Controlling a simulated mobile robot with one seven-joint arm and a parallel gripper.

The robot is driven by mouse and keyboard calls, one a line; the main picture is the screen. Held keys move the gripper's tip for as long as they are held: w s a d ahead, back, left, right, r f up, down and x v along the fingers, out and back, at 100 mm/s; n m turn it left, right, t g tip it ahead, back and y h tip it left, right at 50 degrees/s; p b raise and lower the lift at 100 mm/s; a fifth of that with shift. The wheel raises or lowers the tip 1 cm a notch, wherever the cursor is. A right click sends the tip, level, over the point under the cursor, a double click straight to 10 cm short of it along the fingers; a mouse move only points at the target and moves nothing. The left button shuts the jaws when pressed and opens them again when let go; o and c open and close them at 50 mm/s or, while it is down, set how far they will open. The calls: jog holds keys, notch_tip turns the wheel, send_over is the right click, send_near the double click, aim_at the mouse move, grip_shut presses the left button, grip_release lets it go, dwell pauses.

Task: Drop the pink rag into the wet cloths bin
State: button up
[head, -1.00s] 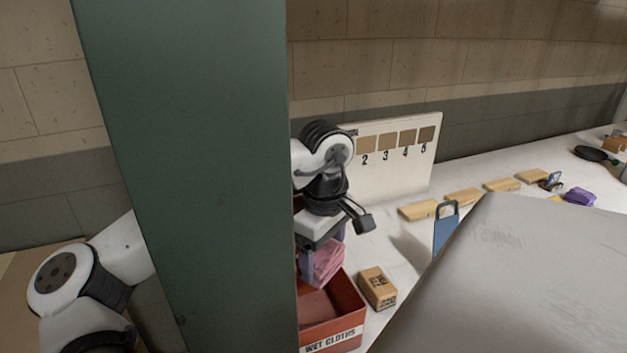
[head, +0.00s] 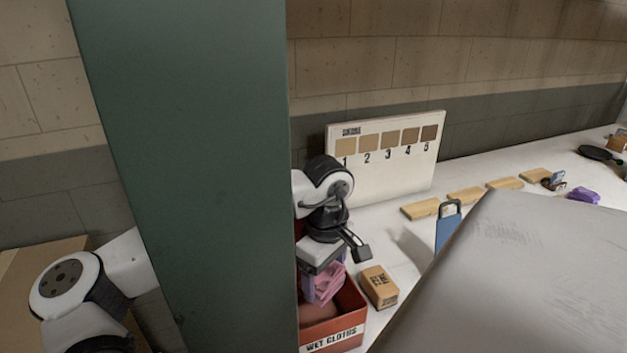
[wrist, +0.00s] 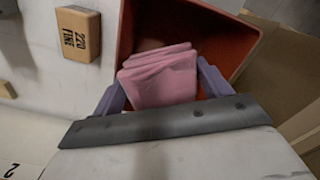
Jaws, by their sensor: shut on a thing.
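The pink rag (head: 328,283) is folded and held in my gripper (head: 324,287), which is shut on it. In the wrist view the rag (wrist: 160,77) sits between the two purple fingers of my gripper (wrist: 160,88). The wet cloths bin (head: 350,316) is a red open box with a "WET CLOTHS" label on its front. The rag is over the bin's opening, with its lower part around rim height. The wrist view shows the bin's red wall (wrist: 128,25) around the rag. The bin's left part is hidden behind a green column in the head view.
A sanding block marked "220 FINE" (head: 379,287) lies just right of the bin. A numbered swatch board (head: 385,180) stands behind. A large grey surface (head: 520,280) fills the lower right.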

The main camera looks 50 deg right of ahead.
jog(key=o, duration=1.1)
jog(key=shift+c, duration=0.2)
jog(key=shift+r, duration=0.1)
jog(key=shift+r, duration=0.15)
jog(key=shift+d+r, duration=0.1)
jog(key=shift+r, duration=0.2)
notch_tip(320, 180, up, 5)
jog(key=shift+r+b, duration=0.15)
jog(key=shift+b, duration=0.8)
jog(key=shift+a+r, duration=0.25)
jog(key=shift+r, duration=0.35)
